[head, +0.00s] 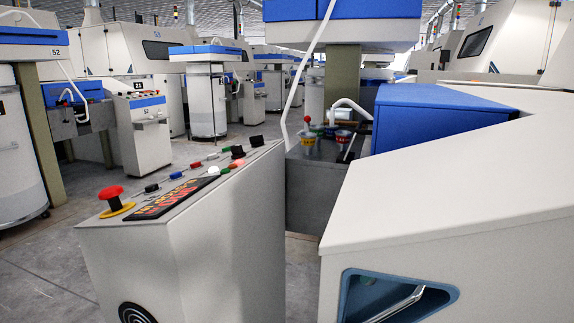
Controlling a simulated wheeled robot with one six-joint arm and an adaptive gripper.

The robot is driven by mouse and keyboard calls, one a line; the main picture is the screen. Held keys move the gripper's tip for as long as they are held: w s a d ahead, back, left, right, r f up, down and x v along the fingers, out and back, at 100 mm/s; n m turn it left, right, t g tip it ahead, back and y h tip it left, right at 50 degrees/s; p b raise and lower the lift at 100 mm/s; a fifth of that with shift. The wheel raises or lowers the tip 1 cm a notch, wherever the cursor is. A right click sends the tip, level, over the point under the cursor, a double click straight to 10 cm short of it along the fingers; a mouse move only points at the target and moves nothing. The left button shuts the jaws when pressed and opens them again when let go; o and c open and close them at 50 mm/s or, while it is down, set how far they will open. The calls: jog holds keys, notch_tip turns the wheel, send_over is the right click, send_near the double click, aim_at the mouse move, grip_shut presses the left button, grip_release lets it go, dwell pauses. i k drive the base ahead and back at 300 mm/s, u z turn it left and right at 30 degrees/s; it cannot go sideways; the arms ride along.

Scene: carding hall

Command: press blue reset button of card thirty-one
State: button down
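A control panel (262,190) with a sloped top stands close in front of me. A small blue button (176,175) sits in its row of buttons, between a black button (151,188) and a red button (196,164). Green, white and lit red buttons are farther along. No card number is readable on this near panel, so I cannot tell which card it belongs to. My gripper is not in view.
A red mushroom button (110,193) on a yellow base and a red digital display (161,198) are at the panel's near end. A large white machine cover (450,170) fills the right. Grey floor (45,265) is open at left, with a machine marked 52 beyond.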

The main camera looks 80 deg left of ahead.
aim_at(178, 174)
jog(key=z, duration=0.8)
jog(key=k, duration=2.5)
jog(key=u, duration=1.65)
